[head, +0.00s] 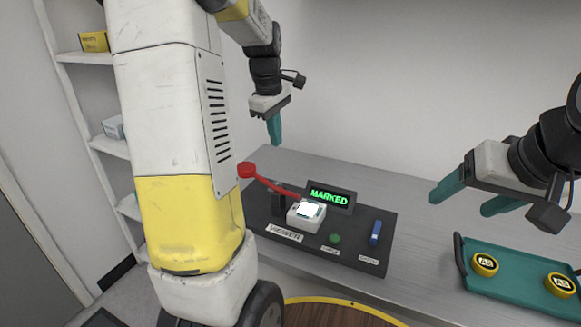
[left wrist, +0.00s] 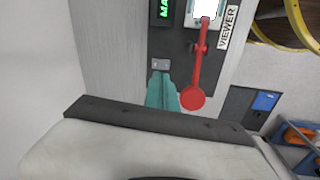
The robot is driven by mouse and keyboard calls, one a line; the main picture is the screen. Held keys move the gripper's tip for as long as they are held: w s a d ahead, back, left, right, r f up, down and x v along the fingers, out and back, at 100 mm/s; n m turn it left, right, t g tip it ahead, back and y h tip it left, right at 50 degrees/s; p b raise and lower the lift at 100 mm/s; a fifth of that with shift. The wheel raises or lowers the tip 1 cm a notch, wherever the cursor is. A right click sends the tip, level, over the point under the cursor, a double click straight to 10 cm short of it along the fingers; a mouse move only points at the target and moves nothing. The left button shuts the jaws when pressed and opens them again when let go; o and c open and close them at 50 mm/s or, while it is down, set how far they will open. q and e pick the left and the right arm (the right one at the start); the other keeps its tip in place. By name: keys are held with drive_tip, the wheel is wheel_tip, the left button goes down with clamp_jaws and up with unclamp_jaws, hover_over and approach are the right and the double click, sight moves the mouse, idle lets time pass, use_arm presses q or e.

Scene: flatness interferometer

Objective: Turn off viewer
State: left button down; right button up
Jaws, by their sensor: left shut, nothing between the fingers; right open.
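The viewer (head: 307,214) is a small pale box with a bright white lit top, on a dark panel (head: 349,256) behind a VIEWER label. A red lever (head: 273,186) runs from it up and left to a round red knob (head: 246,170). My left gripper (head: 275,143) is shut and empty, above and behind the lever in the head view. In the left wrist view its teal fingers (left wrist: 162,84) point beside the red knob (left wrist: 193,98), which lies to their right; whether they touch I cannot tell. My right gripper (head: 465,199) is open and empty at the right.
A display (head: 329,196) reading MARKED in green stands behind the viewer. A green button (head: 335,239) and a blue switch (head: 375,233) are on the same panel. A teal tray (head: 515,254) with yellow round pieces lies at the right. White shelves stand at the left.

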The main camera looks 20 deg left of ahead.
sight(277, 184)
use_arm(q)
drive_tip(key=shift+w+a+f+n+g, duration=0.15)
drive_tip(key=shift+w+a+f+n, duration=0.35)
drive_tip(key=shift+w, duration=0.1)
drive_tip(key=shift+w+a+f+n+g, duration=0.15)
drive_tip(key=shift+w+a+f+n, duration=0.25)
drive_tip(key=shift+w+a, duration=0.15)
drive_tip(key=f, duration=0.4)
drive_tip(key=w+f, duration=0.1)
drive_tip(key=f, duration=0.9)
drive_tip(key=shift+w+d, duration=0.2)
drive_tip(key=shift+w, duration=0.15)
drive_tip(key=shift+w+f, duration=0.1)
drive_tip(key=shift+f, duration=0.05)
drive_tip(key=shift+s+a, duration=0.1)
drive_tip(key=shift+s, duration=0.75)
